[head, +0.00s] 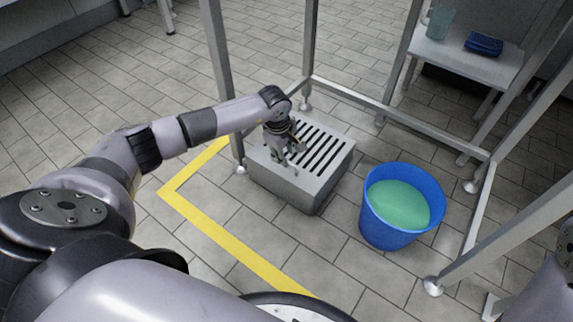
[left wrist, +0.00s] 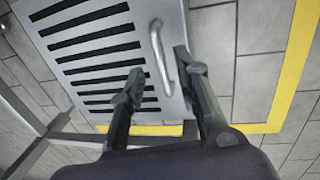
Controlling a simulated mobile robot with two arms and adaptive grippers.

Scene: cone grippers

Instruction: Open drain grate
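The drain grate (head: 322,144) is a grey slotted plate on top of a low metal box (head: 285,187) standing on the floor. It fills the upper left of the left wrist view (left wrist: 95,57), with a curved metal handle (left wrist: 160,58) near its edge. My left gripper (head: 293,160) is over the near left part of the grate. In the left wrist view its two fingers (left wrist: 158,72) are apart, on either side of the handle's lower end in the picture. I cannot tell whether they touch it. My right gripper is not in view.
A blue bucket (head: 378,232) with green liquid stands right of the box. Metal frame legs (head: 218,75) and rails (head: 395,117) surround the box. A yellow floor line (head: 222,240) runs in front. A side table (head: 462,58) stands at the back right.

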